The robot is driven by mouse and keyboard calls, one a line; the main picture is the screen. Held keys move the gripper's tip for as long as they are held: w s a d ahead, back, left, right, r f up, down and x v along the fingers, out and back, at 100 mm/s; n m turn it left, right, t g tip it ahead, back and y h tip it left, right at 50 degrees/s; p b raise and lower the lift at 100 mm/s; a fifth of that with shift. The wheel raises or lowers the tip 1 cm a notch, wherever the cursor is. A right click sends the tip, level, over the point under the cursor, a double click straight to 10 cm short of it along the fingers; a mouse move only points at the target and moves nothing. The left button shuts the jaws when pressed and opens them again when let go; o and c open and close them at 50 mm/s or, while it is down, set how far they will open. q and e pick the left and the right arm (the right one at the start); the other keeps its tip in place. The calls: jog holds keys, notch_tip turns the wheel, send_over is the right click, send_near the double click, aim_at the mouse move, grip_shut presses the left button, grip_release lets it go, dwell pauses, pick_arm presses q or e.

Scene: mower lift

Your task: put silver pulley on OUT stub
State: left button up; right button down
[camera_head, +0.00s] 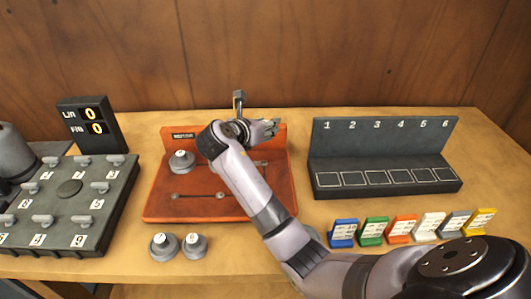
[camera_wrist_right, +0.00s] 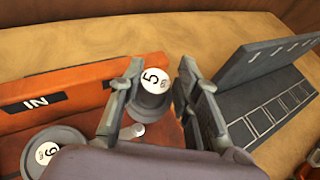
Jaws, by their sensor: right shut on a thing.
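My right gripper (camera_wrist_right: 158,88) is shut on a silver-grey pulley (camera_wrist_right: 152,103) with a white cap marked 5. In the head view my right gripper (camera_head: 245,130) is over the right back of the orange board (camera_head: 160,207), and the held pulley cannot be made out there. In the wrist view a small pale round tip (camera_wrist_right: 138,130) shows just below the pulley; I cannot tell whether they touch. Another grey pulley (camera_head: 181,163) sits on the board's left, near the IN label (camera_wrist_right: 37,103). The OUT label is not visible. My left gripper is outside the view.
Two grey pulleys (camera_head: 163,246) (camera_head: 194,245) stand in front of the board. A numbered rack (camera_head: 385,165) is at the right, with several coloured cards (camera_head: 373,232) before it.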

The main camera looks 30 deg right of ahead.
notch_tip(320, 180, down, 10)
dwell(0.5)
jog(key=c, duration=1.2)
grip_release()
jog(key=v, duration=1.2)
jog(key=shift+s, duration=0.1)
